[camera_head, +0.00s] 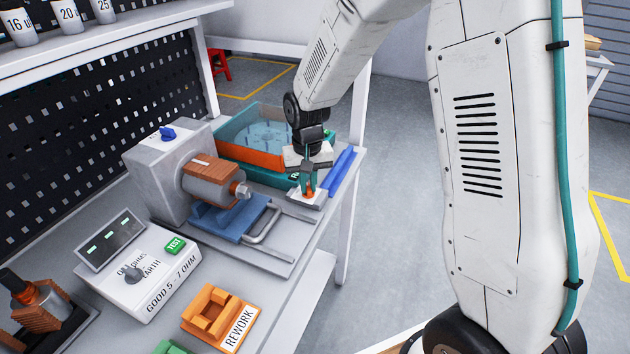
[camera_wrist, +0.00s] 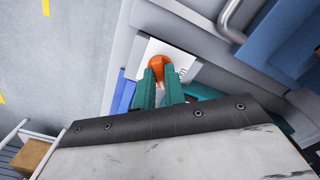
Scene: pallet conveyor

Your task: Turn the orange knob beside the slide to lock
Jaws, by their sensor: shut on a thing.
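The orange knob (camera_wrist: 159,66) sits on a small white plate (camera_wrist: 152,47) beside the slide. My gripper (camera_wrist: 160,80) has its teal fingers closed on the knob. In the head view my gripper (camera_head: 308,190) points down over the white plate (camera_head: 318,199), and only a little of the orange knob (camera_head: 309,194) shows between the fingers. The blue slide (camera_head: 228,222) with its grey bent handle (camera_head: 266,228) lies to the left of the plate. Which way the knob is turned is too small to tell, and part of the plate's marking is covered.
A grey machine (camera_head: 160,180) holds a copper-coloured motor part (camera_head: 210,182) above the slide. An orange and teal bin (camera_head: 262,158) with a clear lid stands just behind my gripper. A test box (camera_head: 140,275) and an orange REWORK holder (camera_head: 222,318) stand nearer.

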